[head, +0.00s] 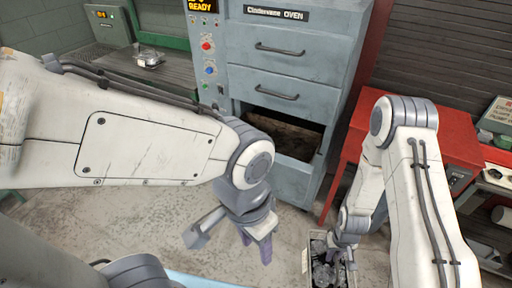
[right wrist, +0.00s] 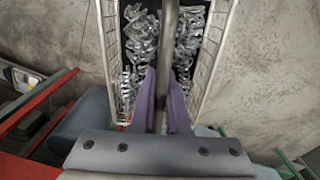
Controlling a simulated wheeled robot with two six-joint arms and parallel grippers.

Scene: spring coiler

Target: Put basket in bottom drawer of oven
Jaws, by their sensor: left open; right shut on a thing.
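The grey oven (head: 305,58) stands at the back centre with its bottom drawer (head: 290,140) open, showing a dark, brownish inside that looks empty. A wire basket (head: 304,262) of metal springs is low in the head view, in front of the oven and to its right. My right gripper (head: 340,252) is shut on the basket's handle. In the right wrist view the purple fingers (right wrist: 162,105) close around the handle bar, with the basket wall (right wrist: 215,60) on either side. My left gripper (head: 256,248) is open and empty, left of the basket over the floor.
A red cabinet (head: 455,140) stands right of the oven, close to my right arm. A green-framed machine (head: 165,45) with a small metal object (head: 148,58) is at the back left.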

